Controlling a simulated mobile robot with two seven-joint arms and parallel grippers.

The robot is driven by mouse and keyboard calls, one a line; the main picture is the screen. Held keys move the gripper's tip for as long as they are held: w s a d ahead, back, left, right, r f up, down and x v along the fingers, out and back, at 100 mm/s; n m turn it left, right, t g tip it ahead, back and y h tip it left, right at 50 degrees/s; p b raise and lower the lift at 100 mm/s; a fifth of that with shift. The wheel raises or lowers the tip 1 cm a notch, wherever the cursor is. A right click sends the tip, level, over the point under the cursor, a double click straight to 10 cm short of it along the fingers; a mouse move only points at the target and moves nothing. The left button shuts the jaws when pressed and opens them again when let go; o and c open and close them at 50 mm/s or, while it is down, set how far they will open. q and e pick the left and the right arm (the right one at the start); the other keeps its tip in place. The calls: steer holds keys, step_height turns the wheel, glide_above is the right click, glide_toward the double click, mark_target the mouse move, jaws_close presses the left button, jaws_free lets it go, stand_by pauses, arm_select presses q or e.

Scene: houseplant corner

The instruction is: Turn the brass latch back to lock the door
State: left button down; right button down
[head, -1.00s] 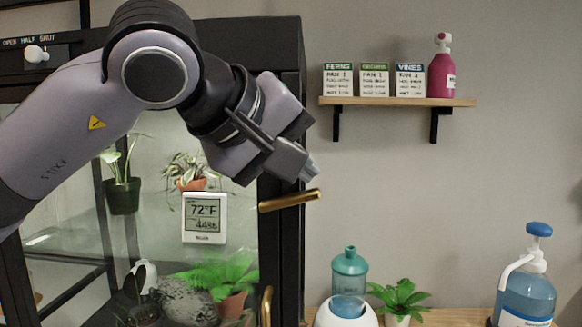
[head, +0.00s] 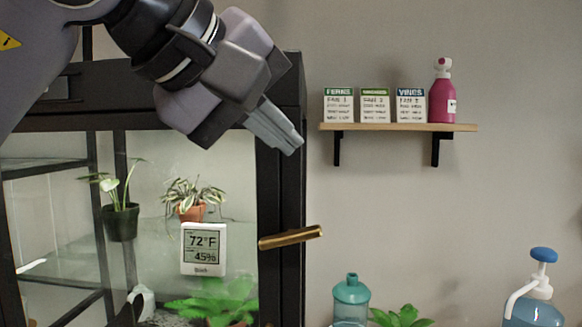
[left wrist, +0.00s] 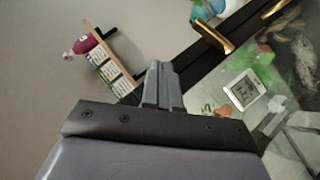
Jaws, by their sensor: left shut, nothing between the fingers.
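The brass latch (head: 290,238) sits on the black front frame of the glass plant cabinet (head: 282,180). It lies nearly level, its right end tipped slightly up and reaching past the frame's edge. In the left wrist view the brass latch (left wrist: 213,34) shows near the top, apart from the fingers. My left gripper (head: 290,143) is shut and empty, above the latch and touching nothing that I can see. Its closed fingers also show in the left wrist view (left wrist: 161,82). My right gripper is not in view.
A wall shelf (head: 400,127) to the right holds cards and a pink spray bottle (head: 442,92). A thermometer display (head: 204,248) and potted plants show at the cabinet glass. A teal bottle (head: 351,291) and a blue pump bottle (head: 535,305) stand lower right.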

arm_select(q)
steer(key=shift+s+a+r, duration=0.25)
steer(key=shift+s+r, duration=0.55)
steer(key=shift+s, duration=0.05)
steer(key=shift+s+a+r, duration=0.2)
steer(key=shift+s+r, duration=0.6)
